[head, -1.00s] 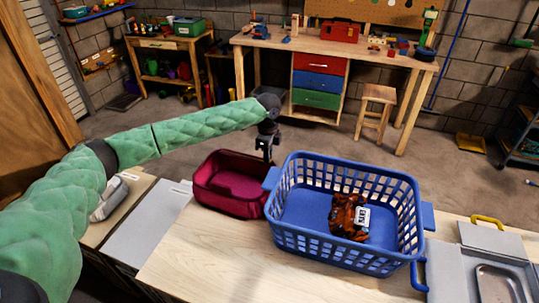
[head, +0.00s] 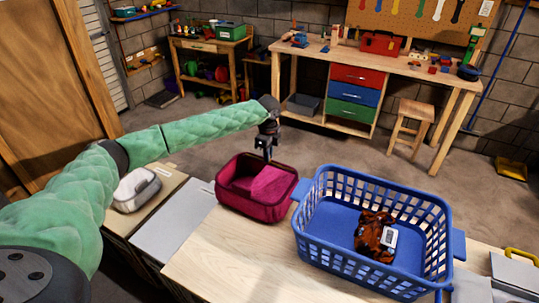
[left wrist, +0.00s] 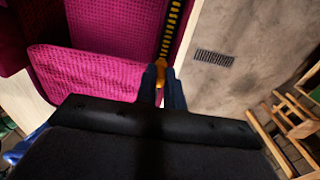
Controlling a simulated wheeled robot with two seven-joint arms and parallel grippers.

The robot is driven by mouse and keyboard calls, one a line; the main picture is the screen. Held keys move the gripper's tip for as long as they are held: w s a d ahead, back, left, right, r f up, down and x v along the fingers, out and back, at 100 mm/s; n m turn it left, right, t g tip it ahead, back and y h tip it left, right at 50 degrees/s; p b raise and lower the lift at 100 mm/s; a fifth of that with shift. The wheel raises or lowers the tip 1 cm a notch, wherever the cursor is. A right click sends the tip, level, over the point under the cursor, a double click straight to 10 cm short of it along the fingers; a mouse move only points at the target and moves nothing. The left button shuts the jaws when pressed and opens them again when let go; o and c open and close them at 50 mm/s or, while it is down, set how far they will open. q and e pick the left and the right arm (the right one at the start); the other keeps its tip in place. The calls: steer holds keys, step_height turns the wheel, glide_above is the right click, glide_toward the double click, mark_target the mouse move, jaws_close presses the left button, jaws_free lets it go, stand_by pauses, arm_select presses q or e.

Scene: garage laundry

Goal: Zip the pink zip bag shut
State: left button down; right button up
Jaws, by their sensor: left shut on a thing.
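The pink zip bag (head: 256,207) stands on the counter left of the blue basket. Its top shows a dark opening at the left and a brighter pink panel (head: 275,182) over the right part. My left gripper (head: 266,156) points down at the bag's back rim. In the left wrist view, the bag's mesh panel (left wrist: 85,75) lies left of a dark and yellow zip strip (left wrist: 172,28). The left fingers (left wrist: 161,78) are shut on a small orange zip pull (left wrist: 161,70) at the strip's near end. My right gripper is not in view.
A pale pouch (head: 137,190) lies at the left. Bare wooden counter (head: 225,255) is free in front. A workbench (head: 400,72) and stool (head: 411,125) stand behind.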

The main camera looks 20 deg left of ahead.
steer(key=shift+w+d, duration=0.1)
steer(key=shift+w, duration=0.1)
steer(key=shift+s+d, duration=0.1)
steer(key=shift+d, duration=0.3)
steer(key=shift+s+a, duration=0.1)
arm_select(q)
steer(key=c, duration=1.5)
jaws_free()
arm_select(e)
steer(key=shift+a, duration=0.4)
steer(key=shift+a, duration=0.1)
